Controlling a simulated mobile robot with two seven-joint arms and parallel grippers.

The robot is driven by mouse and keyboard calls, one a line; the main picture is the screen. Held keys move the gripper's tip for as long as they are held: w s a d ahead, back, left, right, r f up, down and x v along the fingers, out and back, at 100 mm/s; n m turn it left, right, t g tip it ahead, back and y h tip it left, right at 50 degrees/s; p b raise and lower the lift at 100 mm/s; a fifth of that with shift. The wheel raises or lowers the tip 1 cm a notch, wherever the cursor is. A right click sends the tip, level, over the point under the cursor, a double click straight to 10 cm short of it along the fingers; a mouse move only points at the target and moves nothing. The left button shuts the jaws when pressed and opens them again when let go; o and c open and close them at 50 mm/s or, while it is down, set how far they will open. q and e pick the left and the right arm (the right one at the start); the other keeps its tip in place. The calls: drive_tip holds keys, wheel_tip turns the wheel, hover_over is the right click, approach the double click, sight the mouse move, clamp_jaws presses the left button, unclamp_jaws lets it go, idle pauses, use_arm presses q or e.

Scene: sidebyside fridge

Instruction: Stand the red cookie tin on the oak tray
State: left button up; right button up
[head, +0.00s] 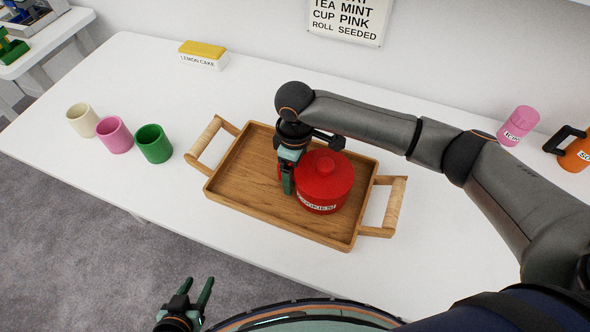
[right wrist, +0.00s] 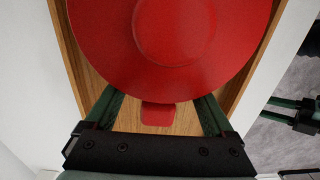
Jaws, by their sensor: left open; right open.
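The red cookie tin (head: 325,178) stands upright on the right half of the oak tray (head: 240,165), with its lid on and its label facing the front. My right gripper (head: 287,180) is at the tin's left side, low over the tray. In the right wrist view its two fingers (right wrist: 158,108) are spread apart, with a small red tab of the tin (right wrist: 158,115) between them and clear gaps on both sides. My left gripper (head: 198,284) is open and empty, below the table's front edge.
Cream (head: 82,120), pink (head: 115,135) and green (head: 154,144) cups stand left of the tray. A yellow-topped box (head: 203,54) is at the back. The white table's left front is clear.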

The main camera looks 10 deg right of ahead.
wheel_tip(320, 180, up, 12)
drive_tip(key=shift+p, duration=0.45)
